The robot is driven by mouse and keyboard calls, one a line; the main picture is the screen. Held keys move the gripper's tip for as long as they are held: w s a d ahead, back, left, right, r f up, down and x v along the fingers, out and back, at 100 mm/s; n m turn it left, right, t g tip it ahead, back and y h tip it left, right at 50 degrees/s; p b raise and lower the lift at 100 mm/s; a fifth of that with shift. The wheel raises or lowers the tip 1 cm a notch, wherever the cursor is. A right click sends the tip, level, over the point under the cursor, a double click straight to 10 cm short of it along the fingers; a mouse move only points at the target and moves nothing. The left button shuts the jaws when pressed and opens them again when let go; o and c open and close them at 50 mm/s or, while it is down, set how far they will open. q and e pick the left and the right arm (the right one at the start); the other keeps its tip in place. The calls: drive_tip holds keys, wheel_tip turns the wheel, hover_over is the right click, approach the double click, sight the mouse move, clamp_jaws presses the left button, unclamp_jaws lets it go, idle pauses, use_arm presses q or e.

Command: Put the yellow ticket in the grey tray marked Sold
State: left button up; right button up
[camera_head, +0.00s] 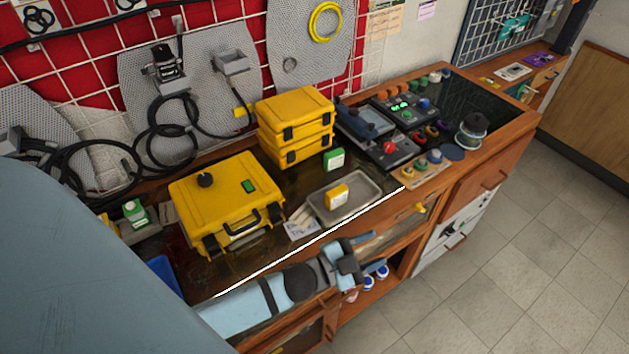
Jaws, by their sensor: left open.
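A small yellow block with a white face (337,196), which looks like the yellow ticket, sits inside a shallow grey tray (372,190) on the bench near its front edge. White cards with dark writing (300,225) lie at the tray's left end; I cannot read them. A second grey tray (150,230), partly hidden, is at the bench's left and has a green-and-white item by it. My left gripper (362,258) is open, in front of the bench edge, below the grey tray in the picture and apart from the ticket. My right gripper is not in view.
A large yellow case (215,195) stands left of the tray, and stacked yellow cases (295,120) stand behind. Control boxes (385,140) and knobs fill the right. Floor (530,240) at right is clear.

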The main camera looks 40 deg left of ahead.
use_arm(q)
drive_tip(key=s+a+f+n+g+y+p, duration=0.1)
drive_tip(key=s+a+f+n+g+y, duration=0.1)
drive_tip(key=s+f+n, duration=0.3)
drive_tip(key=s+a+f+n+g+y, duration=0.3)
drive_tip(key=s+f+n+y, duration=0.1)
drive_tip(key=s+f, duration=0.2)
drive_tip(key=shift+s+f+n+p, duration=0.15)
drive_tip(key=shift+s+n+p, duration=0.25)
drive_tip(key=shift+s, duration=0.4)
drive_tip(key=shift+a, duration=0.1)
